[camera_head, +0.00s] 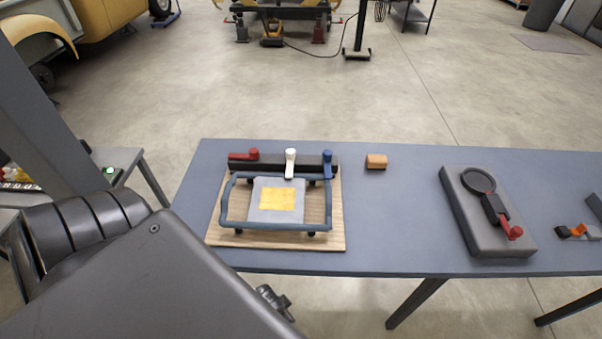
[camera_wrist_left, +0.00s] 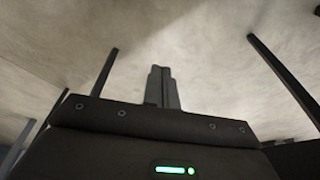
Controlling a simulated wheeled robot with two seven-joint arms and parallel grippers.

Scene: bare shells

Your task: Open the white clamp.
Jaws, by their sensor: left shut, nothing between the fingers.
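The white clamp (camera_head: 290,163) sits on the dark bar (camera_head: 320,160) at the back of a wooden board, between a red clamp (camera_head: 245,155) and a blue clamp (camera_head: 327,163). Its arm points toward the front, over the rear rail of a blue-grey frame (camera_head: 222,212). A grey plate (camera_head: 262,216) with a yellow patch (camera_head: 277,199) lies inside the frame. My left gripper (camera_wrist_left: 162,85) is shut and empty in the wrist view, with bare floor behind it. In the head view, my left arm fills the lower left, apart from the clamp. My right gripper is not in view.
The board (camera_head: 335,235) rests on the left of a blue-grey table (camera_head: 390,215). An orange-brown block (camera_head: 376,161) lies behind right of it. A grey fixture (camera_head: 480,225) with a ring and red lever stands farther right.

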